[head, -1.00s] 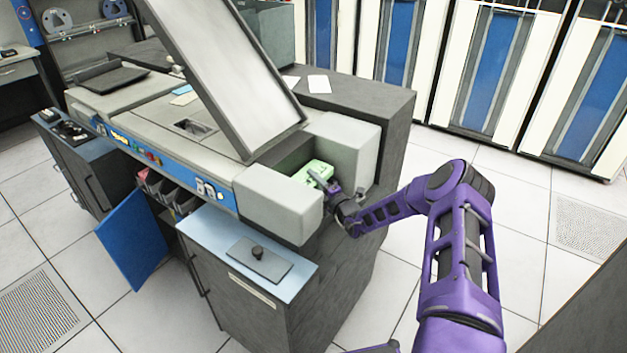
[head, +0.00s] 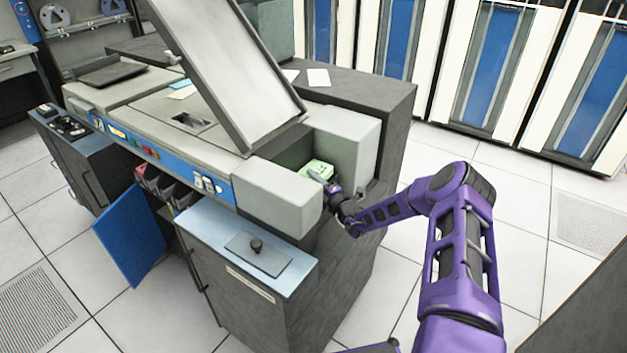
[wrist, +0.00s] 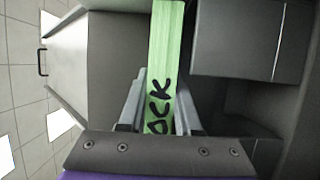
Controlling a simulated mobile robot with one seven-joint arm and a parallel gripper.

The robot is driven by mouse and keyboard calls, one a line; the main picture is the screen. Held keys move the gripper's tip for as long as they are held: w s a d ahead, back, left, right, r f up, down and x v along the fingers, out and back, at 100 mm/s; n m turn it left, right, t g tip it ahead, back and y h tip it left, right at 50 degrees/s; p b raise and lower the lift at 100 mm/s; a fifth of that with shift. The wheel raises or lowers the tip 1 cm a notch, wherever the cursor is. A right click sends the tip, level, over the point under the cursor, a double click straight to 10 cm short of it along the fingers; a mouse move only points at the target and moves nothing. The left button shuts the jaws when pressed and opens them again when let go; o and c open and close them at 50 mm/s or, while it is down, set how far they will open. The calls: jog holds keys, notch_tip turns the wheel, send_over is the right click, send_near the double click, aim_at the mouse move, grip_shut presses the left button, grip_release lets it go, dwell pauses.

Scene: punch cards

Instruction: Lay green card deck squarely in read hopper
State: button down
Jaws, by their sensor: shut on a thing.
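The green card deck (head: 318,168) is in the recess between two grey blocks at the right end of the machine. In the wrist view the green deck (wrist: 166,60) runs up between my fingers, with dark letters "OCK" on its near face. My gripper (head: 326,182) reaches into the recess from the right and is shut on the deck. In the wrist view both fingers of my gripper (wrist: 158,105) lie along the deck's sides. The read hopper appears to be this recess (head: 285,155); its floor under the deck is hidden, so I cannot tell whether the deck rests on it.
A grey block (head: 278,197) stands in front of the recess and a taller one (head: 345,140) behind it. A slanted panel (head: 225,75) rises to the left. A blue-topped cabinet (head: 215,225) with a dark lidded plate stands in front. Floor is open at right.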

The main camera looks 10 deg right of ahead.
jog(key=shift+f+b, duration=3.05)
jog(key=shift+f, duration=1)
jog(key=shift+s+f, duration=0.1)
jog(key=shift+f, duration=0.05)
jog(key=c, duration=0.9)
grip_release()
jog(key=o, duration=0.4)
jog(key=shift+s+f, duration=0.15)
jog(key=shift+s+d+f, duration=0.1)
jog(key=shift+s, duration=0.1)
jog(key=v, duration=0.5)
jog(key=p+v, duration=0.1)
jog(key=v, duration=0.5)
jog(key=r+p+v, duration=0.1)
jog(key=v, duration=0.4)
jog(key=shift+s+d+r, duration=0.1)
jog(key=shift+s, duration=0.15)
